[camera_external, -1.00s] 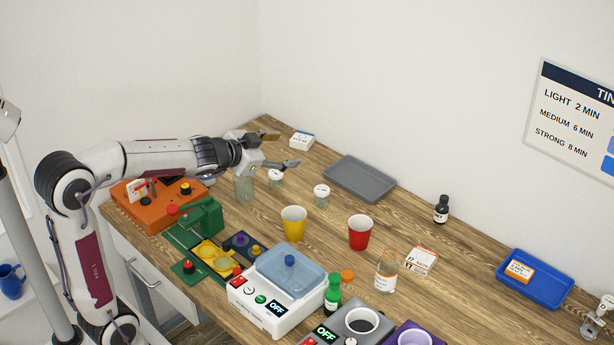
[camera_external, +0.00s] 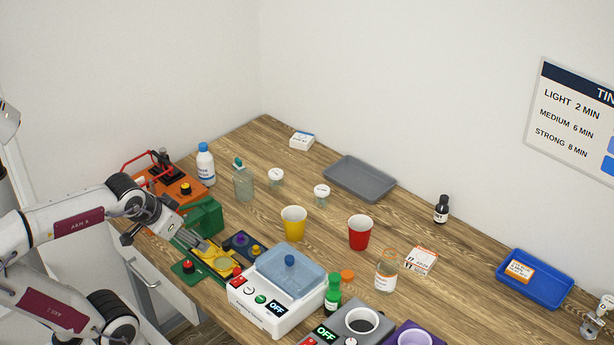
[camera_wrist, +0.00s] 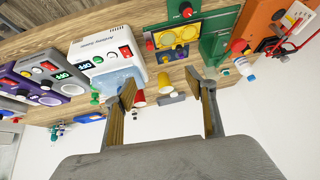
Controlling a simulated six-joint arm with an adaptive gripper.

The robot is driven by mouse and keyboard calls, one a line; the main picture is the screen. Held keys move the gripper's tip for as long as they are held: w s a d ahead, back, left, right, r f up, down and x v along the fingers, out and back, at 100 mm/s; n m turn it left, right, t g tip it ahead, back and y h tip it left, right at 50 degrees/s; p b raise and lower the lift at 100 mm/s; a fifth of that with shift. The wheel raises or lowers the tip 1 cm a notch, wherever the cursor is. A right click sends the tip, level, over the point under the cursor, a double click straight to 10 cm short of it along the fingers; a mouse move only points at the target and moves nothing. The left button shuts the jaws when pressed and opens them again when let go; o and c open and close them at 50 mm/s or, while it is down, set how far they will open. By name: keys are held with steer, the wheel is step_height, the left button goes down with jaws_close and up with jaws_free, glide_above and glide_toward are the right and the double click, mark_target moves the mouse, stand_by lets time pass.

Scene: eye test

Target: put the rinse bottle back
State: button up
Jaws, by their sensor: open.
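A white bottle with a blue cap and a blue label (camera_external: 205,168) stands upright at the back left of the table, beside the orange device. It also shows in the wrist view (camera_wrist: 246,68). Its label is too small to read, so I cannot tell if it is the rinse bottle. A clear bottle with a white label (camera_external: 386,272) stands at the front right of the red cup. My gripper (camera_external: 198,246) is low at the left, over the green and yellow station. In the wrist view my gripper (camera_wrist: 161,82) has its fingers apart with nothing between them.
The orange device (camera_external: 178,190) and green block (camera_external: 206,216) are close to my gripper. A white device with a blue lid (camera_external: 275,300), yellow cup (camera_external: 293,223), red cup (camera_external: 360,232) and glass bottle (camera_external: 243,184) stand nearby. A grey tray (camera_external: 360,178) is empty.

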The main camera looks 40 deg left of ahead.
steer(key=shift+g+h, duration=0.5)
steer(key=shift+g, duration=0.1)
steer(key=s, duration=0.1)
steer(key=s+d+f, duration=0.1)
steer(key=s, duration=0.1)
steer(key=s+d+f, duration=0.1)
steer(key=s, duration=0.1)
steer(key=shift+f, duration=0.1)
